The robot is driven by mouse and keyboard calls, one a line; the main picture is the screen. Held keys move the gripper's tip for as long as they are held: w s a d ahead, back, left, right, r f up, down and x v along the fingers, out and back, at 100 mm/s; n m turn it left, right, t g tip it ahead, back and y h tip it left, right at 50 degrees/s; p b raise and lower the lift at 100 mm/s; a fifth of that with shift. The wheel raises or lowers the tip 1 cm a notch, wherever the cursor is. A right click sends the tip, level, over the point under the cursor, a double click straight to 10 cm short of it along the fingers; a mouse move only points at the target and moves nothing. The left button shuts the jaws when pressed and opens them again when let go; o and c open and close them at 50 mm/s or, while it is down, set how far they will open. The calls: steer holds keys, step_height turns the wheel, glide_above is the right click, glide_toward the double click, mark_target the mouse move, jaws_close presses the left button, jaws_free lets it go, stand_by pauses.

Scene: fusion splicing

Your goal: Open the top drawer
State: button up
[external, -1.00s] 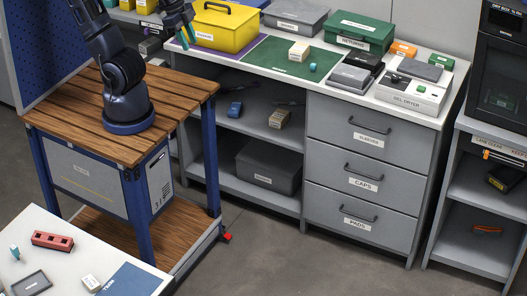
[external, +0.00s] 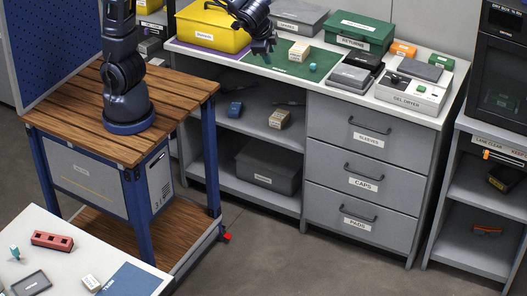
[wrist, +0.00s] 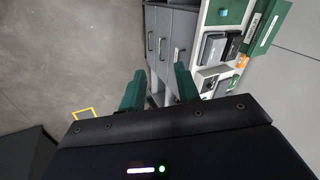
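The top drawer (external: 335,122) is the upper of three grey drawers, labelled SLEEVES. It is shut flush with the cabinet and has a dark bar handle (external: 369,121). My gripper (external: 263,46) is above the counter, over the green mat's left part, up and left of the drawer and apart from it. In the wrist view my gripper (wrist: 156,80) has its two green fingers spread apart with nothing between them. The drawer fronts show sideways beyond the fingers, with the top drawer (wrist: 185,27) nearest the countertop.
The CAPS drawer (external: 335,175) and PADS drawer (external: 325,210) below are shut. The counter holds a yellow box (external: 212,35), a green case (external: 358,35), grey boxes and a gel dryer (external: 412,95). Open shelves stand to the left. The floor (external: 270,240) before the drawers is clear.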

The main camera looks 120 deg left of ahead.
steer(key=w+a+f+g+y, duration=0.1)
steer(key=w+a+f+y, duration=0.2)
steer(key=w+a+f, duration=0.6)
steer(key=m+t+y, duration=0.1)
steer(key=m+y, duration=0.2)
steer(key=y, duration=0.4)
glide_toward(368, 130)
steer(key=x, duration=0.8)
steer(key=shift+f, duration=0.1)
jaws_close()
